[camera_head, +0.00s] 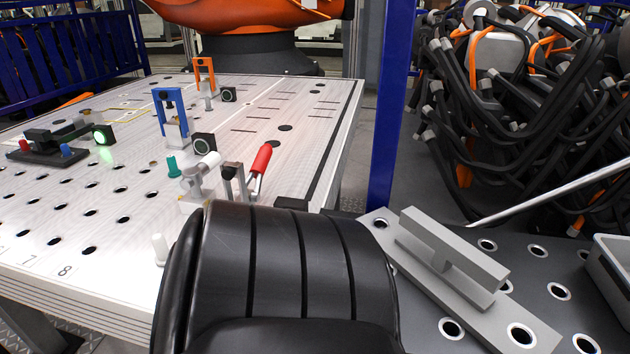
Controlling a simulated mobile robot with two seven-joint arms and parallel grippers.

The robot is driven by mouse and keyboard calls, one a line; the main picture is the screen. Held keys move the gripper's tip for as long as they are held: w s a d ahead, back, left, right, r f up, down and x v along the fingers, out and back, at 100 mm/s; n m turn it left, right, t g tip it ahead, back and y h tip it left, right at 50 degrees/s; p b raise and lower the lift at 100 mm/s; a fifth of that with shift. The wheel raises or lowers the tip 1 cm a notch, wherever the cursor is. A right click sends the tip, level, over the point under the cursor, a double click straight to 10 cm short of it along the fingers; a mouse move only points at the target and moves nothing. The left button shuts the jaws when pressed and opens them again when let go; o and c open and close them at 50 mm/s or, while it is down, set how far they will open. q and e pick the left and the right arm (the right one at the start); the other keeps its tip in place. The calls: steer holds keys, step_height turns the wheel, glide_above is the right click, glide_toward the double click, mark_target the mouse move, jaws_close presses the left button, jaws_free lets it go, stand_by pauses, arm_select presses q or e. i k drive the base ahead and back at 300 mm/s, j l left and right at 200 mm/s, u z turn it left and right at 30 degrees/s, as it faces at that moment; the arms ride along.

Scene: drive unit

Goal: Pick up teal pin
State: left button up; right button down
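The teal pin (173,167) stands upright on the light perforated table, left of a grey metal toggle clamp with a red handle (262,159). It is small, with a wider base and a narrower top. It looks clear of the clamp, but I cannot tell the exact gap. Neither of my grippers shows in the head view. A large black ribbed part, which looks like my own arm, fills the lower middle and hides the near right part of the table.
A white pin (159,249) stands at the table's near edge. Behind the teal pin are a blue bracket (171,112) and a black round-faced block (203,146). A dark fixture (55,148) lies left. A grey rail part (452,256) lies on the dark perforated surface at right.

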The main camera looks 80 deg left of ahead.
mark_target(175, 172)
steer(key=u, duration=3.25)
